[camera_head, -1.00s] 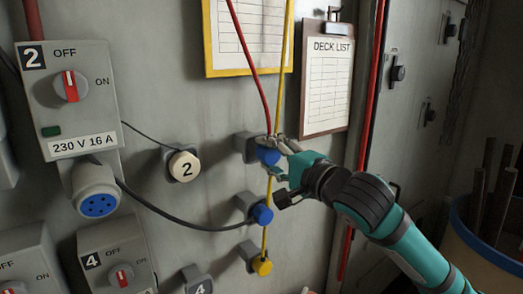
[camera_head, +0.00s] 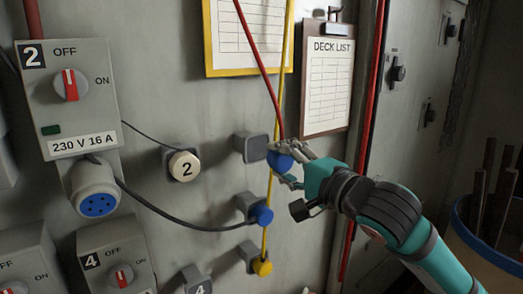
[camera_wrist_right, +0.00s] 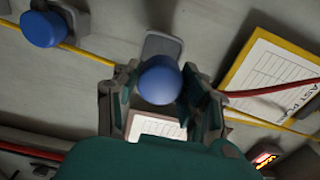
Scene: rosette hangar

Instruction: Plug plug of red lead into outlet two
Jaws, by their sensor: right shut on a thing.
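The blue plug of the red lead (camera_head: 281,161) is in my right gripper (camera_head: 288,164), which is shut on it. The plug is a little off the grey holder (camera_head: 251,149) on the wall. The wrist view shows the round blue plug (camera_wrist_right: 159,80) between the fingers of my right gripper (camera_wrist_right: 160,95). The red lead (camera_head: 258,62) runs up from the plug. Outlet two (camera_head: 97,191), a grey socket with a blue face and several holes, hangs under the switch box marked 2 (camera_head: 80,100) at left.
A round cap marked 2 (camera_head: 184,166) sits on the wall between outlet and holder. Another blue plug (camera_head: 263,215) and a yellow plug (camera_head: 262,267) rest in lower holders. A yellow lead (camera_head: 285,70) hangs close by the red one. A clipboard (camera_head: 328,80) hangs at right.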

